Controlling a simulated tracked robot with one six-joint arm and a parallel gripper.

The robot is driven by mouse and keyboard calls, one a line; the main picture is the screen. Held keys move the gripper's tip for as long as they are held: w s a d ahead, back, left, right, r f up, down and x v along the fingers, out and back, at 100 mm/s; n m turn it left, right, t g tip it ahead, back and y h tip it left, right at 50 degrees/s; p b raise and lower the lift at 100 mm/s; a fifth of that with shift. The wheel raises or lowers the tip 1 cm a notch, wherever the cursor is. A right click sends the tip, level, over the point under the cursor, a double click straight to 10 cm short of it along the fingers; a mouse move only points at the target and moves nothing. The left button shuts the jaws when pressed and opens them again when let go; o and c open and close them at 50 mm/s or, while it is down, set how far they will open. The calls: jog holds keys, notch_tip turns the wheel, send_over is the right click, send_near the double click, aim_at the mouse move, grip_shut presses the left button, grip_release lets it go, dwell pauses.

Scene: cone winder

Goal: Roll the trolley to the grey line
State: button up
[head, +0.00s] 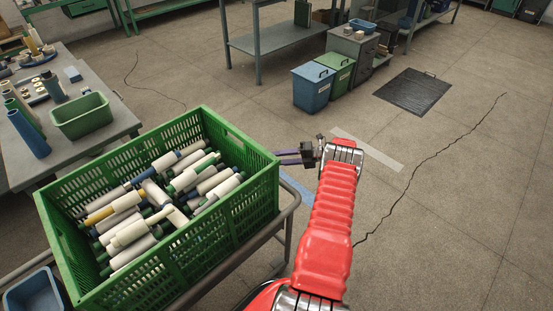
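The trolley (289,232) has a grey tubular frame and carries a green slatted crate (235,215) full of yarn cones and tubes in the head view. A pale grey line (368,149) lies on the floor right of the trolley, partly behind my red arm. My gripper (279,156) points left at the crate's far right corner, above the trolley's rail. Its two dark fingers show one above the other. I cannot tell whether they touch the crate or whether they are spread or closed. The trolley's wheels are hidden.
A blue floor mark (296,191) shows beside the trolley. A workbench (100,80) with a green bin (82,117) stands at left. Blue (312,88) and green (338,70) bins stand behind. A floor grate (412,91) and a long crack lie right; the right floor is clear.

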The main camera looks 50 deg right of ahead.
jog(key=f+v, duration=0.1)
jog(key=v, duration=0.7)
jog(key=shift+s+d+r, duration=0.15)
jog(key=shift+d, duration=0.35)
dwell(0.6)
jog(key=shift+a+r, duration=0.1)
dwell(0.3)
